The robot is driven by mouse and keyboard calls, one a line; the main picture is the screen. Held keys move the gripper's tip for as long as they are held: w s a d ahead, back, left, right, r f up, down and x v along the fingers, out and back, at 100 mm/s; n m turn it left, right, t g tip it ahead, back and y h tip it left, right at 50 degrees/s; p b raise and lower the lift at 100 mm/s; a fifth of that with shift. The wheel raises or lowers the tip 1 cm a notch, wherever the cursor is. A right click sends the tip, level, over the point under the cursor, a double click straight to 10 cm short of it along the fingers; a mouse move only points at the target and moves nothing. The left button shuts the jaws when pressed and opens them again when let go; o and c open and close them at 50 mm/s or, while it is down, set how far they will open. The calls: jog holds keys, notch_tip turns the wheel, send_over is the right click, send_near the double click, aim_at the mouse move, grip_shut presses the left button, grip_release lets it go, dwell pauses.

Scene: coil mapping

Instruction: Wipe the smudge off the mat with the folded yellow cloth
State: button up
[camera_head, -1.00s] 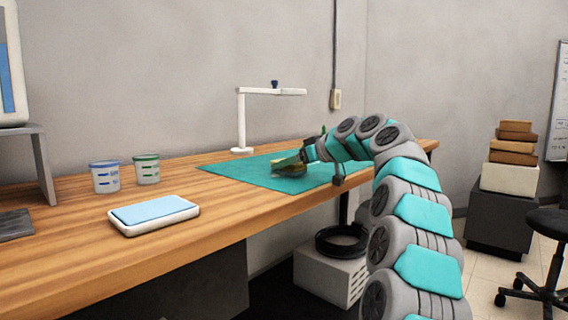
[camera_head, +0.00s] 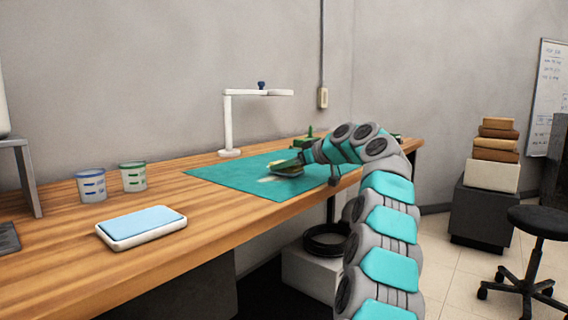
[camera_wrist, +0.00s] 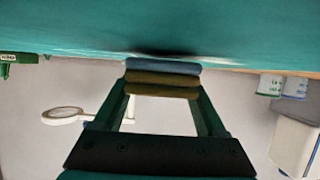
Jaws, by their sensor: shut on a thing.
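The teal mat (camera_head: 225,180) lies on the wooden bench. A pale smudge (camera_head: 269,179) shows on it, just left of my gripper (camera_head: 288,168). In the wrist view, which is upside down, my gripper (camera_wrist: 162,88) is shut on the folded cloth (camera_wrist: 162,84), dull olive-yellow with a blue-grey layer (camera_wrist: 162,67) on its mat side. The cloth is at or just above the mat (camera_wrist: 90,25); I cannot tell if it touches. A dark patch, maybe shadow, lies on the mat beyond it. In the head view the cloth is small and partly hidden by my gripper.
A white lamp (camera_head: 228,125) stands behind the mat. A green object (camera_head: 308,139) is at the mat's far side. Two cups, blue-marked (camera_head: 91,186) and green-marked (camera_head: 133,177), and a white-and-blue box (camera_head: 142,228) stand left of the mat. The mat's left part is clear.

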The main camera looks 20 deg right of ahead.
aim_at(261, 184)
jog(key=shift+f, duration=0.3)
jog(key=shift+s+a+b, duration=0.4)
jog(key=shift+a+b, duration=0.05)
jog(key=shift+b, duration=0.45)
jog(key=shift+s+a+r+b, duration=0.15)
jog(key=shift+s+a+b, duration=0.2)
jog(key=shift+a+b, duration=0.15)
jog(key=shift+s+a+r+b, duration=0.1)
jog(key=shift+s+a+b, duration=0.25)
jog(key=shift+a, duration=0.2)
jog(key=shift+s+a+f+b, duration=0.15)
jog(key=shift+s+a+b, duration=0.5)
jog(key=shift+a+b, duration=0.4)
jog(key=shift+s+a+b, duration=0.3)
jog(key=shift+s+b, duration=0.05)
jog(key=shift+s+a+b, duration=0.5)
jog(key=shift+a+b, duration=0.1)
jog(key=shift+a, duration=0.1)
jog(key=shift+s+a+b, duration=0.45)
jog(key=shift+a+b, duration=0.15)
jog(key=shift+a, duration=0.05)
